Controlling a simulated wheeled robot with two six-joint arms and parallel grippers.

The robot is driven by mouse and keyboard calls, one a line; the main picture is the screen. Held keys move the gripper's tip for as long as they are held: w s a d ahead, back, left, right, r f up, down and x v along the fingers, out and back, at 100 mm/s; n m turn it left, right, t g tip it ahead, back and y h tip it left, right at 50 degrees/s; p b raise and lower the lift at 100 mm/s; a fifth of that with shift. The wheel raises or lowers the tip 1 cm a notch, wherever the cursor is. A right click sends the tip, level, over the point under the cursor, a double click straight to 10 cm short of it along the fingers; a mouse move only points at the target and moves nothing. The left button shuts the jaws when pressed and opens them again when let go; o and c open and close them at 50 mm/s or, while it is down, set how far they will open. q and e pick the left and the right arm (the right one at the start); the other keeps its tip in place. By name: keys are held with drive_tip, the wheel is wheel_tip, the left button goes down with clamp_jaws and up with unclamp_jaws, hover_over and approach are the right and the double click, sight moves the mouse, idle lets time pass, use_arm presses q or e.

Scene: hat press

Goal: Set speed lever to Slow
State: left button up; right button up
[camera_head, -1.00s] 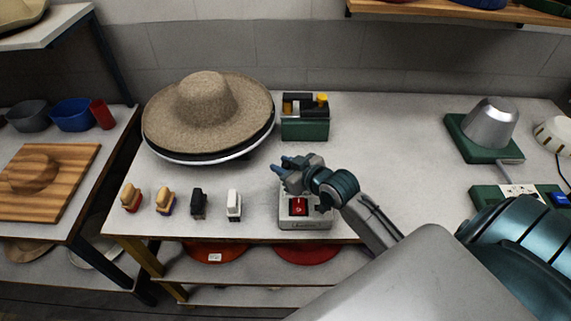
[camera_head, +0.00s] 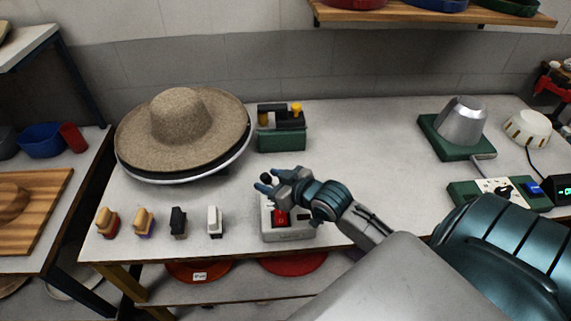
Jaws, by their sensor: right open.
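A small round black knob (camera_head: 265,178), which looks like the top of the speed lever, shows at the fingertips of my right gripper (camera_head: 268,182). My right gripper is open and hangs over the back of the box, its fingers pointing left. I cannot tell whether the fingers touch the knob. The gripper hides the lever's shaft and any speed marks. My left gripper is out of view.
Several brushes (camera_head: 178,222) stand in a row left of the box. A metal hat form (camera_head: 462,120) is at right.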

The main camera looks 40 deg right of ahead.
drive_tip(key=v, duration=0.7)
drive_tip(key=shift+s, duration=0.3)
drive_tip(key=shift+d, duration=0.1)
